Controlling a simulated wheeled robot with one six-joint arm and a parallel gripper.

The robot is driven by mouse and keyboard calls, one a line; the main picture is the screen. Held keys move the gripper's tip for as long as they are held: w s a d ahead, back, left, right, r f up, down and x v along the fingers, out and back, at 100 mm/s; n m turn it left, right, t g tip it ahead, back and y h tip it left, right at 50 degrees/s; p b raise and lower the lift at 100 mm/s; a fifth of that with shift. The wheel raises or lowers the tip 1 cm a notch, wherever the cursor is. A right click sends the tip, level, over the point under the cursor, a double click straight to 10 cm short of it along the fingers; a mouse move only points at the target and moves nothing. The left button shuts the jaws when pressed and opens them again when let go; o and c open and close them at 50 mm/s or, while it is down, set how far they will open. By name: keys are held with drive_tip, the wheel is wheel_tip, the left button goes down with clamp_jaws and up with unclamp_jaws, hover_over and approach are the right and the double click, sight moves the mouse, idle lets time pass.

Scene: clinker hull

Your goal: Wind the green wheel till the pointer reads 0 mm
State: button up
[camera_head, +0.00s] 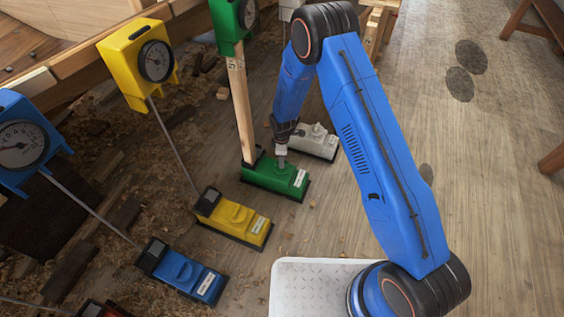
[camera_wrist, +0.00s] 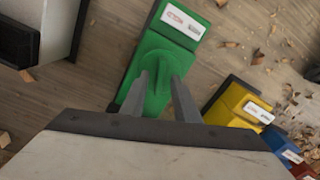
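The green wheel (camera_wrist: 157,93), a round knob with a raised grip bar, sits on the green base unit (camera_head: 272,178). In the wrist view, my gripper (camera_wrist: 160,76) has its two fingers apart, one on each side of the wheel's grip bar; I cannot tell whether they touch it. In the head view, my gripper (camera_head: 282,157) points down over the green base and hides the wheel. The green gauge (camera_head: 226,22) stands at the top on a wooden post, cut by the frame edge. Its dial shows only in part, and its pointer cannot be read.
A yellow unit (camera_head: 233,218) and a blue unit (camera_head: 184,273) stand in a row to the front left, with a yellow gauge (camera_head: 140,65) and blue gauge (camera_head: 22,140) above. A white unit (camera_head: 317,141) sits close behind the green base.

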drive_tip(key=shift+f, duration=0.65)
drive_tip(key=shift+c, duration=0.7)
clamp_jaws()
drive_tip(key=shift+m, duration=0.4)
drive_tip(key=m, duration=0.2)
drive_tip(key=shift+m, duration=0.4)
drive_tip(key=m, duration=0.3)
drive_tip(key=shift+m, duration=0.4)
drive_tip(key=m, duration=0.6)
drive_tip(key=shift+m, duration=0.4)
